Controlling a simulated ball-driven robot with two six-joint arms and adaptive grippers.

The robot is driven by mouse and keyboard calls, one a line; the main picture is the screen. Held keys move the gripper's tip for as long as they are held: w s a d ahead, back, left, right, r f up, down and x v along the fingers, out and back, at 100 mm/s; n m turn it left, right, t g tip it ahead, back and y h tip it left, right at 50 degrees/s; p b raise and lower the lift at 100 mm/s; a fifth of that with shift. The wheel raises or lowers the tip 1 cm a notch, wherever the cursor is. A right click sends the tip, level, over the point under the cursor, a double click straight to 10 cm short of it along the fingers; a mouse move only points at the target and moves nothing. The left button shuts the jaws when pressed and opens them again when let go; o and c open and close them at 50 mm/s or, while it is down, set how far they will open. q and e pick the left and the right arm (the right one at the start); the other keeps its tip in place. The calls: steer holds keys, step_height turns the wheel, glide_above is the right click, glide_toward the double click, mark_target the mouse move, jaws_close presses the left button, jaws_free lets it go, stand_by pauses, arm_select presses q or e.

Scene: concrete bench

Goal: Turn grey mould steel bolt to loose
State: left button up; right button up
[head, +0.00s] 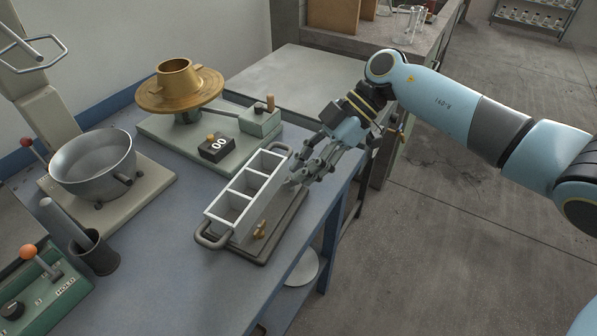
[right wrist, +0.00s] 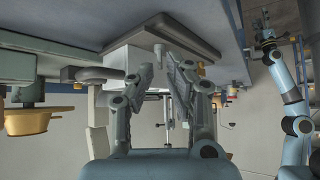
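The grey mould (head: 243,196) is an open box with three compartments and a pale rim. It stands on a dark base plate (head: 290,222) with looped handles. My right gripper (head: 296,178) is at the mould's right long side. In the right wrist view, which is upside down, its two fingers (right wrist: 159,72) are apart. The steel bolt (right wrist: 158,49) shows between and just beyond the fingertips; I cannot tell whether they touch it. A brass bolt (head: 260,230) sits nearer the front on the same side. A blue arm with a small gripper (right wrist: 264,38), apparently my left, shows far off.
A brass wheel (head: 204,88), a black counter (head: 216,148), a metal bowl (head: 93,166), a dark mortar (head: 97,254) and a green lever box (head: 45,291) stand on the blue-grey bench (head: 180,283). The bench's edge is close to the mould's right; open floor lies beyond.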

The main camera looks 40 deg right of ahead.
steer(key=shift+w+a+f, duration=0.1)
steer(key=shift+a+f, duration=0.3)
steer(key=shift+w+a+f, duration=0.1)
steer(key=shift+a+f, duration=0.05)
steer(key=shift+f, duration=0.05)
jaws_close()
arm_select(q)
steer(key=shift+s+f, duration=0.1)
steer(key=shift+s, duration=0.3)
